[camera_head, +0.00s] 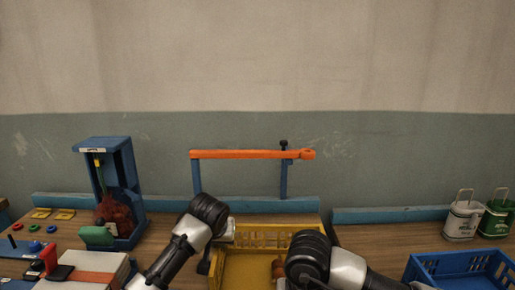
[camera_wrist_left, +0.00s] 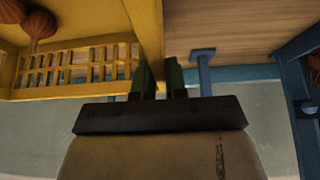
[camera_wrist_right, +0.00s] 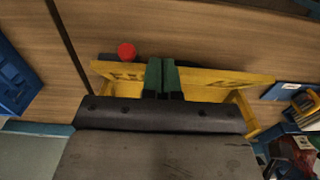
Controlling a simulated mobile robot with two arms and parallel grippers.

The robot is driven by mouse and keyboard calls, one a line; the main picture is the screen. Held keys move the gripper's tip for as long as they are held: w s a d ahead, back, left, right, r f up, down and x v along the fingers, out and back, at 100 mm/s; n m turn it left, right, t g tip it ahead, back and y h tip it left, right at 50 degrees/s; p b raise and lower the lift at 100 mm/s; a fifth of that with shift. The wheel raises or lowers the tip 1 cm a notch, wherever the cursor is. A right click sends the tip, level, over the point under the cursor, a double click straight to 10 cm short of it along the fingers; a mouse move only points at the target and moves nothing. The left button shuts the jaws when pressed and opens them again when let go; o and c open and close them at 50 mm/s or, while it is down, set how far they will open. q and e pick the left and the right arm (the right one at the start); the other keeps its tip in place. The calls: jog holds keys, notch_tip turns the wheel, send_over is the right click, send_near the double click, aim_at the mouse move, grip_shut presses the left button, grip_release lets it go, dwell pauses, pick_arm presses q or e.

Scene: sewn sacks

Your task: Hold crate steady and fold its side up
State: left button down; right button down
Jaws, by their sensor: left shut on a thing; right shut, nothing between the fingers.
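The yellow crate (camera_head: 240,268) stands on the table in front of me, partly hidden by my arms. Its slatted far wall (camera_head: 262,238) is upright. My left gripper (camera_head: 231,232) is shut on the crate's wall at the far left corner; the left wrist view shows its fingers (camera_wrist_left: 160,80) at the yellow wall (camera_wrist_left: 152,30). My right gripper (camera_head: 281,272) is shut and empty at the crate's right part. In the right wrist view its fingers (camera_wrist_right: 162,76) lie against or just over a long yellow side panel (camera_wrist_right: 220,78); I cannot tell whether they touch.
Brown-orange round things (camera_wrist_left: 40,24) lie in the crate. A blue crate (camera_head: 462,268) stands at the right, two tins (camera_head: 462,220) behind it. A blue stand (camera_head: 118,180) and a box (camera_head: 88,272) are at the left. An orange bar (camera_head: 250,154) spans behind. A red knob (camera_wrist_right: 126,51) is near the panel.

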jog(key=shift+f, duration=2.35)
jog(key=shift+w+r, duration=0.4)
jog(key=shift+w, duration=0.25)
jog(key=shift+w+r, duration=0.4)
jog(key=shift+w, duration=0.2)
